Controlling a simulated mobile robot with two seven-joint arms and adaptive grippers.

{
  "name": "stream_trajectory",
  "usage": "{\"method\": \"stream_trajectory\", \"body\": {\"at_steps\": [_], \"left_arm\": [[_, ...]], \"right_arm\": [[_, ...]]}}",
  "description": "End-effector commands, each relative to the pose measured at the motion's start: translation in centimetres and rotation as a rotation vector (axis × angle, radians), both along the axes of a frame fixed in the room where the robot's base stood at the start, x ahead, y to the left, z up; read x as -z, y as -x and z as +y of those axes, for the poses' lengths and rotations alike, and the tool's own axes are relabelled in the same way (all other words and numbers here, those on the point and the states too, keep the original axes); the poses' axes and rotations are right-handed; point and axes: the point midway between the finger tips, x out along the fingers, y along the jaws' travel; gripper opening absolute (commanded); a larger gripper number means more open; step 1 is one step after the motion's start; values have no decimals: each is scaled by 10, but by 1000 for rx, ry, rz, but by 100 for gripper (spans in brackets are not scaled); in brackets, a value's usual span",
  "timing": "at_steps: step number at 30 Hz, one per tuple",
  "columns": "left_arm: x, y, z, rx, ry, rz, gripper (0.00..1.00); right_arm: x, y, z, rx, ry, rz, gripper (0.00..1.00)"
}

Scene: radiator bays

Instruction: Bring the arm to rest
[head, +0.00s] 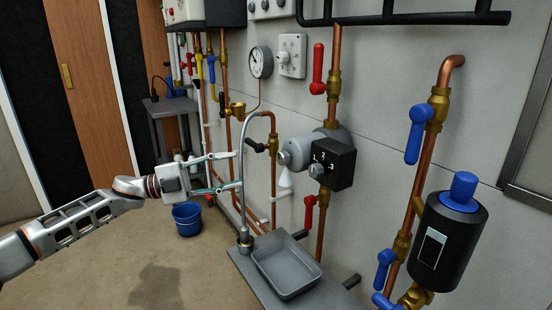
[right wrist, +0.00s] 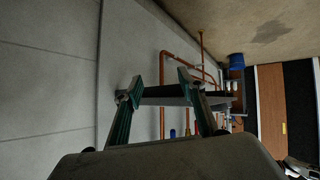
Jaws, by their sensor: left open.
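My left arm (head: 85,222) reaches in from the left in the head view. Its gripper (head: 236,171) is open, its two fingers pointing right toward the tall curved tap pipe (head: 241,175) over the sink. I cannot tell whether the fingertips touch the pipe; nothing shows held between them. My right arm is not in the head view. In the right wrist view the right gripper (right wrist: 158,88) has its two fingers apart, with no held object clear between them.
The grey sink (head: 286,268) stands below the tap pipe. A blue bucket (head: 187,219) is on the floor behind the left gripper. Copper pipes with red and blue valve levers, a pump (head: 318,155) and a black cylinder (head: 447,243) line the wall. Floor at left is clear.

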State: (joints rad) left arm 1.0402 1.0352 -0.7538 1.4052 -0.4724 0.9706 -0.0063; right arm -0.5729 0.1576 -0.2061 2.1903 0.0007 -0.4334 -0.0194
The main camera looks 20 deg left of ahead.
Motion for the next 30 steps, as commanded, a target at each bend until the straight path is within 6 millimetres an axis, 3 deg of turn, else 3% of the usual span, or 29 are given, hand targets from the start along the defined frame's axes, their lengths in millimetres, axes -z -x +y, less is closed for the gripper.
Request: {"method": "stream_trajectory", "body": {"at_steps": [4,8,18,30], "left_arm": [[3,1,-4,1,7,5,42],[17,5,-26,-8,44,33,42],[98,39,-104,-125,230,216,42],[191,110,-147,-345,397,508,42]], "right_arm": [[-3,-1,0,0,0,-4,40],[-14,-7,0,0,-3,-23,40],[-29,-9,0,5,-9,-31,40],[-44,-5,4,21,-34,-26,40]]}}
